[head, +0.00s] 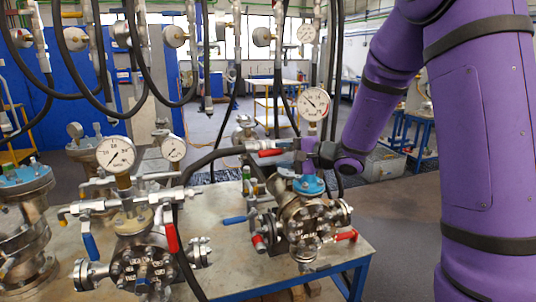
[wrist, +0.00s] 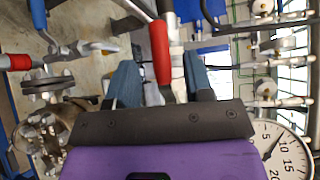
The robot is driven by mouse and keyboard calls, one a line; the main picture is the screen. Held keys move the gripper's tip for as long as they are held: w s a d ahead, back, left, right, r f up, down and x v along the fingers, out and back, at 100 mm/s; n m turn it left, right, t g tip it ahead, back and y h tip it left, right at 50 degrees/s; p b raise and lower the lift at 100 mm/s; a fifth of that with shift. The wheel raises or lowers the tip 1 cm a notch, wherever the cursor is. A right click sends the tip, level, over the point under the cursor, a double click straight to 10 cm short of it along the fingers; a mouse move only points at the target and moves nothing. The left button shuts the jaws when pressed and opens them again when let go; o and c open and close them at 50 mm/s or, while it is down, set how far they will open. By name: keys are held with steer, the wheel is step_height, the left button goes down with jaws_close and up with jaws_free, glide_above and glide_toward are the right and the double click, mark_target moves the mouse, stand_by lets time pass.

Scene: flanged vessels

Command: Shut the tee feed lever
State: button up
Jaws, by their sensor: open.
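A red-sleeved lever (head: 270,152) sits on the pipework at the top of the right vessel, left of the pressure gauge (head: 314,104). In the wrist view the red lever (wrist: 160,45) runs between the two blue-grey fingers, with a gap on each side. My gripper (wrist: 161,68) is open around it, and no grip on it shows. In the head view my gripper (head: 303,150) is just right of the lever, partly hidden among the fittings. I see no label naming the tee feed lever. The gauge also shows in the wrist view (wrist: 282,152).
The right flanged vessel (head: 305,222) carries a blue lever (head: 234,220) and a red lever (head: 346,236) lower down. A left vessel (head: 137,262) stands beside it on the metal table (head: 340,262). Black hoses (head: 222,152) hang close by. Floor right of the table is clear.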

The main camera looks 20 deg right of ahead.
mark_target(273, 153)
steer(key=shift+x, duration=2.4)
jaws_close()
